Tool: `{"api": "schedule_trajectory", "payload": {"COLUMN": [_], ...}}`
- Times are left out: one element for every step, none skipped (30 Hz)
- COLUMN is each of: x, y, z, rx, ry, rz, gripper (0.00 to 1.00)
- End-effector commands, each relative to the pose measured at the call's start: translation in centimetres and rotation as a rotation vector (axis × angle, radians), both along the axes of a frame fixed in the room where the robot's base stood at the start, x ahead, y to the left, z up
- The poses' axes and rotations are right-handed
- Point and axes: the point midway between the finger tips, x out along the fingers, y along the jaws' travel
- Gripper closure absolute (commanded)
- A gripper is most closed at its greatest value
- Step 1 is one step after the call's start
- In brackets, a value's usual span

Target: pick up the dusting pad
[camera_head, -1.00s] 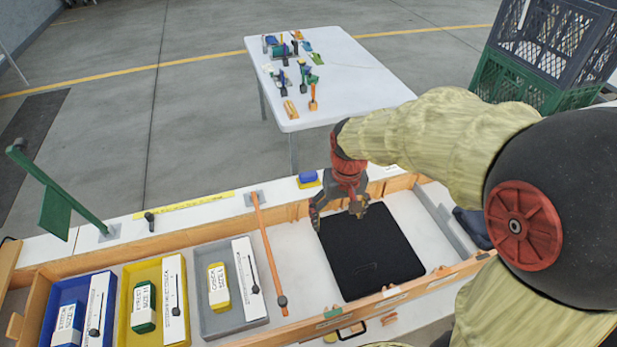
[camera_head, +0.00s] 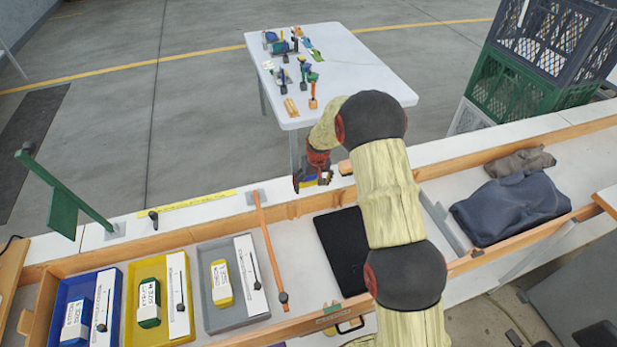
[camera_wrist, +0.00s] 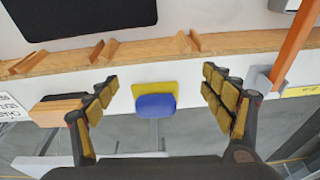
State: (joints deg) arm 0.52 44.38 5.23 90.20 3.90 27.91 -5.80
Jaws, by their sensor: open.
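A small blue and yellow pad, which looks like the dusting pad (camera_wrist: 155,105), shows between my fingers in the wrist view, on the white ledge behind the wooden trough. In the head view, my gripper (camera_head: 312,180) is over that ledge and hides most of the pad. My gripper also shows in the wrist view (camera_wrist: 161,88), open and empty, with one finger on each side of the pad. I cannot tell how far above the pad the fingertips are.
A wooden block (camera_wrist: 58,112) lies on the ledge beside the pad. An orange rod (camera_head: 270,245) crosses the trough. The trough holds a black mat (camera_head: 340,245), grey cloth (camera_head: 510,208) and several trays. A white table (camera_head: 340,60) with small tools stands beyond.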

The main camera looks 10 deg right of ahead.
Motion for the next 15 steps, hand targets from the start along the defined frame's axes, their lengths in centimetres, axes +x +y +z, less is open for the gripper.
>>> {"api": "schedule_trajectory", "payload": {"x": [2.5,3.5,4.5,5.2,5.8,6.1,6.2,6.4,6.6,6.6,6.7,6.9,7.0,7.1,7.3], "y": [0.0,0.0,0.0,-0.1,-0.1,-0.1,-0.1,-0.1,-0.1,-0.1,-0.1,-0.1,-0.1,-0.1,-0.1], "z": [1.3,2.0,2.6,3.0,3.3,3.4,3.3,3.3,3.1,2.9,2.6,2.3,2.0,1.7,1.4], "rx": [-0.001,-0.002,-0.003,-0.005,-0.006,-0.009,-0.010,-0.010,-0.012,-0.013,-0.014,-0.014,-0.014,-0.014,-0.013], "ry": [-0.058,-0.083,-0.112,-0.133,-0.149,-0.163,-0.169,-0.174,-0.178,-0.178,-0.177,-0.177,-0.177,-0.177,-0.178], "rz": [0.004,0.005,0.008,0.010,0.013,0.017,0.020,0.022,0.025,0.026,0.027,0.027,0.027,0.027,0.027], "gripper": [0.18,0.18,0.18,0.18,0.18,0.18,0.18,0.18,0.18,0.18,0.18,0.18,0.18,0.18,0.18]}}
